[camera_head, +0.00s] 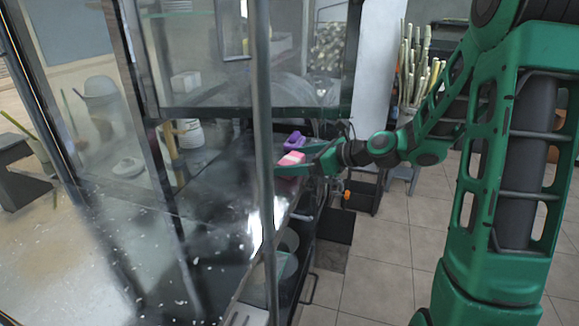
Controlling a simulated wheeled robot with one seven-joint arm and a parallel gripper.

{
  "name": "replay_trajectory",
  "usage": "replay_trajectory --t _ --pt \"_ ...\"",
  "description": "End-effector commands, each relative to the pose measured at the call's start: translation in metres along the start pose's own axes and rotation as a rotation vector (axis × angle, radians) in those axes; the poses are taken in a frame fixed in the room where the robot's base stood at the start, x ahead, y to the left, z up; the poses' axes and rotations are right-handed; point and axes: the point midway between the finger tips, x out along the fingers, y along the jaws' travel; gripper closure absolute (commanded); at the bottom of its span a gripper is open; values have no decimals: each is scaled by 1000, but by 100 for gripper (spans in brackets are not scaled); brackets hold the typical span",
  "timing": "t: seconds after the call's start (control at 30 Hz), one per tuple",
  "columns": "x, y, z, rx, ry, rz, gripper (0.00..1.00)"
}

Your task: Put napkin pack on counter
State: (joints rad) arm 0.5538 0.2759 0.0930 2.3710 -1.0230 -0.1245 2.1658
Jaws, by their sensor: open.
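A small pink-and-white pack (291,158), which looks like the napkin pack, is at the right edge of the dark counter (215,205). My gripper (293,160) reaches in from the right at counter height, with its green fingers open on either side of the pack. The pack appears to rest on or just above the counter surface; I cannot tell which. The far finger and part of the pack's underside are hard to make out.
A purple object (295,140) lies just behind the pack. A metal post (262,120) and glass panels stand in front of the counter. A white tub (188,133) is at its back. Sugarcane stalks (415,65) stand at the back right.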

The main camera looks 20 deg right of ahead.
Motion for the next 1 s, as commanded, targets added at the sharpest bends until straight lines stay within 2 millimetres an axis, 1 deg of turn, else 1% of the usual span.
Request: replay_trajectory --t 0.17,0.23,0.5,0.6,0.77,0.87,0.9,0.97,1.0 --pt "8 0 0 0 0 2 6" --pt "15 1 1 -1 0 3 6" --pt "51 0 0 0 0 4 6" --pt "56 0 1 -2 0 1 6" --pt "55 0 1 -2 0 0 6" --pt "55 0 1 -1 0 0 28" --pt "55 0 1 -1 0 0 37" --pt "55 0 1 -1 0 0 52" --pt "55 0 1 -1 0 0 53"
